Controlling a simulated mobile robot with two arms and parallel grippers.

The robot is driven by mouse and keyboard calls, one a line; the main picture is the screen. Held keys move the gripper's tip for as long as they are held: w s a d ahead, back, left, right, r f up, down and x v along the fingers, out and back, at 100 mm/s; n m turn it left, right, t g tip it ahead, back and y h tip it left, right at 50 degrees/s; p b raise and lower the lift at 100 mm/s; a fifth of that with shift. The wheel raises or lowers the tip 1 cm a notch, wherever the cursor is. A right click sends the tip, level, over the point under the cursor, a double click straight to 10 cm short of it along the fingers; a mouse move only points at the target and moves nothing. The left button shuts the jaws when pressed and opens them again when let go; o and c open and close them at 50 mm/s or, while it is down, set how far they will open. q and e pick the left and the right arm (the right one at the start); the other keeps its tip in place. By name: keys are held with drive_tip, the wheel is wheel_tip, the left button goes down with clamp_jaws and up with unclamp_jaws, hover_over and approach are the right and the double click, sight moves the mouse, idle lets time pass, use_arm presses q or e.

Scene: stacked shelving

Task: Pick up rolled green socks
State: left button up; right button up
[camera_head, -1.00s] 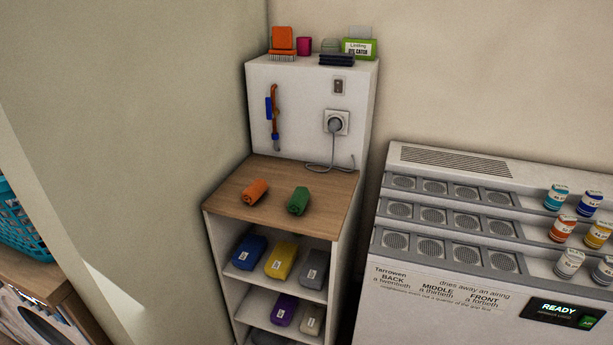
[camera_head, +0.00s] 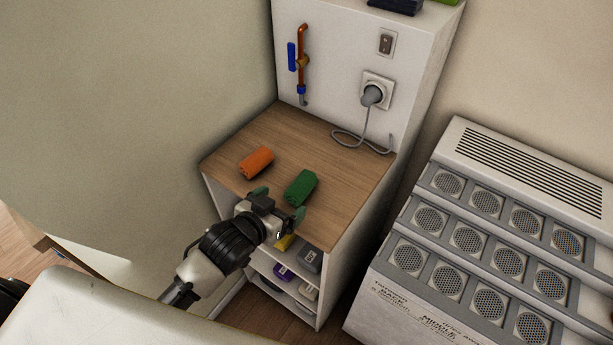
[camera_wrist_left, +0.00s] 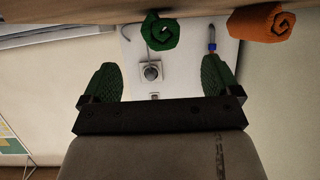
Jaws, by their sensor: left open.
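The rolled green socks (camera_head: 301,187) lie on the wooden top of the shelf unit, right of an orange roll (camera_head: 257,162). My left gripper (camera_head: 279,202) is open and empty at the front edge of the top, just in front of the green roll and apart from it. In the left wrist view, the green roll (camera_wrist_left: 160,32) shows its spiral end near the upper middle, beyond and above the open fingers (camera_wrist_left: 163,84). The orange roll (camera_wrist_left: 262,22) is to its right there. My right gripper is not in view.
The wooden top (camera_head: 330,222) is otherwise mostly clear. A back panel behind it carries a plug with a cord (camera_head: 372,94), a switch and a pipe with a blue handle (camera_head: 292,57). Shelves below hold several rolls. A grey vented machine (camera_head: 480,230) stands to the right.

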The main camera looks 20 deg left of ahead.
sight(292, 193)
use_arm(q)
drive_tip(key=x, duration=0.3)
drive_tip(key=shift+w+a, duration=0.1)
drive_tip(key=shift+w, duration=0.05)
drive_tip(key=shift+w+f+p, duration=0.15)
drive_tip(key=shift+w+p, duration=0.2)
drive_tip(key=shift+w, duration=0.3)
drive_tip(key=p+x, duration=0.1)
drive_tip(key=x, duration=0.2)
drive_tip(key=shift+w, duration=0.1)
drive_tip(key=shift+w+f, duration=0.35)
drive_tip(key=shift+w, duration=0.1)
drive_tip(key=c, duration=1)
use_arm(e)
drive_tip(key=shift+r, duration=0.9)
use_arm(q)
drive_tip(key=shift+r, duration=0.15)
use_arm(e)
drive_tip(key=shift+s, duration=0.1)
